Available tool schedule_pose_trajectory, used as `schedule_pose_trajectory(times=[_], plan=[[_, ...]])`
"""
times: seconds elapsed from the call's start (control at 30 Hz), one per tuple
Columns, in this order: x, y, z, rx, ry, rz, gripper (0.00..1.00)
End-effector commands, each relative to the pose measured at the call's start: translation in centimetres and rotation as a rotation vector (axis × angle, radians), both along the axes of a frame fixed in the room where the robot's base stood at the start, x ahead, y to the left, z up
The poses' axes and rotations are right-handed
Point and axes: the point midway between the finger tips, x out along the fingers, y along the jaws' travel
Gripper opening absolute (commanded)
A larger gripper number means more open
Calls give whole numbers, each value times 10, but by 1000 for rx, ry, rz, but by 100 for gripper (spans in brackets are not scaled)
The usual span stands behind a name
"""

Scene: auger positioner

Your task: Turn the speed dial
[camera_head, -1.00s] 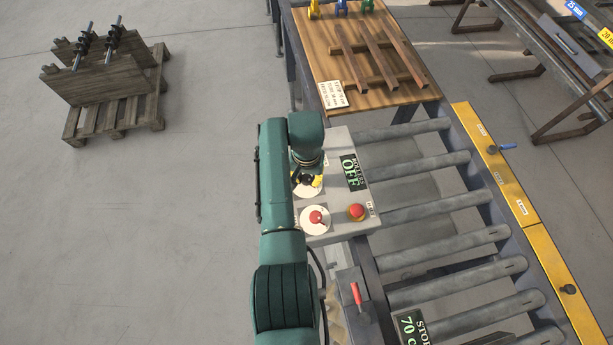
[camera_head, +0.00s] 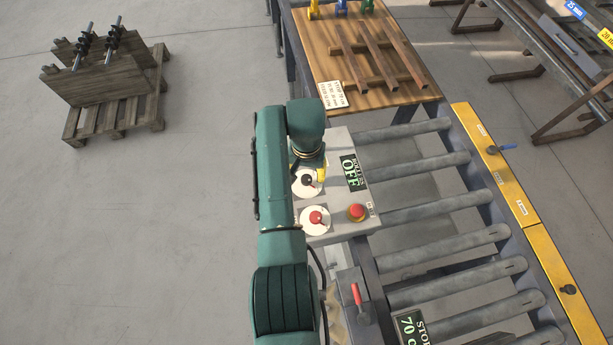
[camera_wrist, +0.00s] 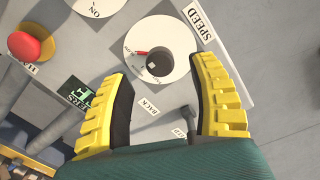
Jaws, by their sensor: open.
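The speed dial is a black knob on a round white plate, beside a "SPEED" label (camera_wrist: 199,23). In the wrist view the knob (camera_wrist: 158,66) has a red pointer mark directed to the left of the picture. The dial also shows in the head view (camera_head: 306,183) on the grey control panel (camera_head: 338,150). My gripper (camera_wrist: 163,72) is open, with its yellow-backed fingers spread apart and nothing between them. The knob lies just beyond and between the fingertips in the wrist view, and I see no contact. In the head view only one yellow finger shows beside the dial.
A second white dial with a red knob (camera_head: 316,217) and a red mushroom button (camera_head: 357,212) sit near the speed dial. A display (camera_head: 350,172) reads "ROLLERS OFF". Conveyor rollers (camera_head: 420,187) lie to the right.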

Motion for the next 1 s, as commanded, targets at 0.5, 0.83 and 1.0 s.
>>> schedule_pose_trajectory(times=[0.5, 0.83, 1.0], plan=[[0, 0, 83, 0, 1, 0, 60], [0, 0, 83, 0, 1, 0, 60], [0, 0, 83, 0, 1, 0, 60]])
